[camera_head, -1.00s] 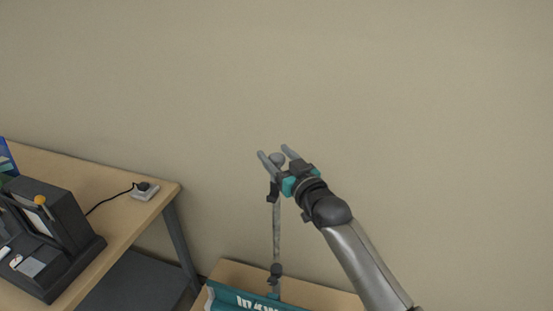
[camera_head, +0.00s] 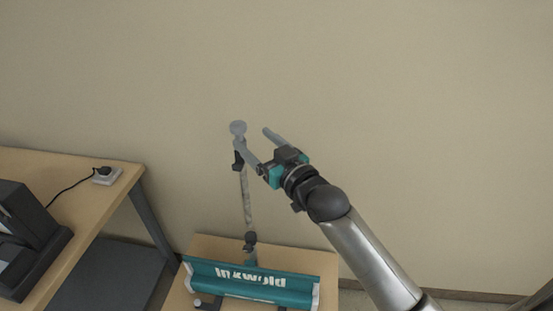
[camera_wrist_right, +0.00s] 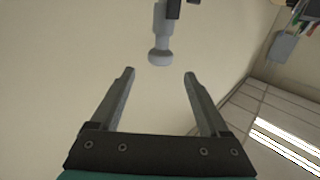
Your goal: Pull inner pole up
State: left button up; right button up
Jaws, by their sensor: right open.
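The pole (camera_head: 247,205) stands upright behind a teal banner base with white lettering (camera_head: 250,283). Its top is a grey inner pole with a round knob (camera_head: 238,128), above a dark upper clamp (camera_head: 239,160); a second dark clamp (camera_head: 250,240) sits lower. My right gripper (camera_head: 255,138) is open and empty, to the right of the knob. In the right wrist view, the knob (camera_wrist_right: 160,57) lies ahead of the open fingertips (camera_wrist_right: 160,74), centred between them, with no visible contact. My left gripper is out of view.
The base stands on a small wooden table (camera_head: 215,247). A wooden desk (camera_head: 85,185) at the left bears a dark device (camera_head: 25,228) and a socket box (camera_head: 107,176) with a black cable. The plain wall (camera_head: 400,100) is behind; the space around the knob looks free.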

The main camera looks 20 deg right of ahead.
jog(key=s+d, duration=0.1)
jog(key=s, duration=0.6)
jog(key=shift+d+b, duration=0.15)
jog(key=shift+b, duration=0.15)
jog(key=s+d+f+g+h+b, duration=0.1)
jog(key=s+f+g+b, duration=0.2)
jog(key=f, duration=1.1)
jog(key=s+d+f+m+g+h+b, duration=0.1)
jog(key=s+f+g+b, duration=0.1)
jog(key=f, duration=1.2)
jog(key=s+d+f+g+h+b, duration=0.1)
jog(key=s+f+g+b, duration=0.2)
jog(key=f, duration=1.2)
jog(key=s+a+f+g+b, duration=0.2)
jog(key=s+f+g+b, duration=0.3)
jog(key=s+f, duration=1.25)
jog(key=s+a+f+n+g+b, duration=0.1)
jog(key=s+a+f+g+b, duration=0.1)
jog(key=s+f, duration=0.8)
jog(key=s+g, duration=0.1)
jog(key=s, duration=0.3)
jog(key=shift+s+f+g+b, duration=0.2)
jog(key=shift+s+g+b, duration=0.05)
jog(key=shift+g+b, duration=0.05)
jog(key=shift+a, duration=0.1)
